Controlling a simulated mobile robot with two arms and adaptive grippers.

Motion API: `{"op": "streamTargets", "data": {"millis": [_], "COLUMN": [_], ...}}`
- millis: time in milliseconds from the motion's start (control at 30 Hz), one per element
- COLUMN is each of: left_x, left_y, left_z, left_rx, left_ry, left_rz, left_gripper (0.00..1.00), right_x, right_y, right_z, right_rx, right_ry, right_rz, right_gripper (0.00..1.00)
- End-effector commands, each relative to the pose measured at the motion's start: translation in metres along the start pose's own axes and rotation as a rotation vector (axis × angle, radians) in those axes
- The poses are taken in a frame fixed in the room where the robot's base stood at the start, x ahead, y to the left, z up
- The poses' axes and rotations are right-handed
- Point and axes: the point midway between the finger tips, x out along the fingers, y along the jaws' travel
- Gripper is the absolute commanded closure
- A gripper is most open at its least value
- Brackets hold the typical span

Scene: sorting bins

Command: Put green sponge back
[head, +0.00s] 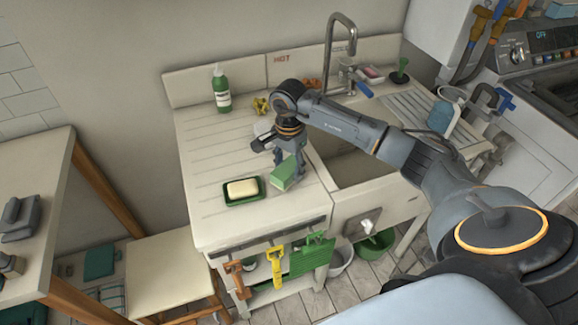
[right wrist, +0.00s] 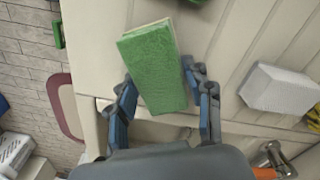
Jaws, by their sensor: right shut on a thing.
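The green sponge (head: 284,174) is a block held between the fingers of my right gripper (head: 287,155), over the ribbed drainboard to the left of the sink. In the right wrist view the sponge (right wrist: 155,68) sits between the two fingers of the gripper (right wrist: 160,85), its far end sticking out beyond them. Whether its lower end touches the drainboard is hard to tell. A green dish (head: 229,202) with a cream block (head: 243,189) lies just left of the sponge. My left gripper is not in view.
A green bottle (head: 221,90) and a yellow object (head: 261,106) stand at the back of the drainboard (head: 203,150). A white block (right wrist: 280,88) is beside the gripper in the wrist view. The sink basin (head: 355,170) is to the right. Colored tools hang at the front.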

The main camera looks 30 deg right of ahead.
Motion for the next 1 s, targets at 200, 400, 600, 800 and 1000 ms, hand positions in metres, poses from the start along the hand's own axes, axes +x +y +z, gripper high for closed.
{"op": "streamTargets", "data": {"millis": [200,400,600,800,1000], "left_x": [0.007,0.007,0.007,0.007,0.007], "left_y": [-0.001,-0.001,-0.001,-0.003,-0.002], "left_z": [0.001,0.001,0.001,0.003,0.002], "left_rx": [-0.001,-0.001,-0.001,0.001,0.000], "left_ry": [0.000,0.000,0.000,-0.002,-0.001], "left_rz": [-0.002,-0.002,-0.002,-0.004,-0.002], "left_gripper": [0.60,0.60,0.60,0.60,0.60], "right_x": [0.006,0.007,0.007,0.005,-0.023], "right_y": [0.000,0.000,0.000,0.000,-0.001], "right_z": [0.000,0.000,0.000,0.000,-0.001], "right_rx": [0.000,0.000,0.000,0.000,-0.001], "right_ry": [0.001,0.000,0.000,0.001,0.003], "right_rz": [-0.001,0.000,0.000,-0.001,-0.004], "right_gripper": [0.79,0.29,0.23,0.23,0.23]}}
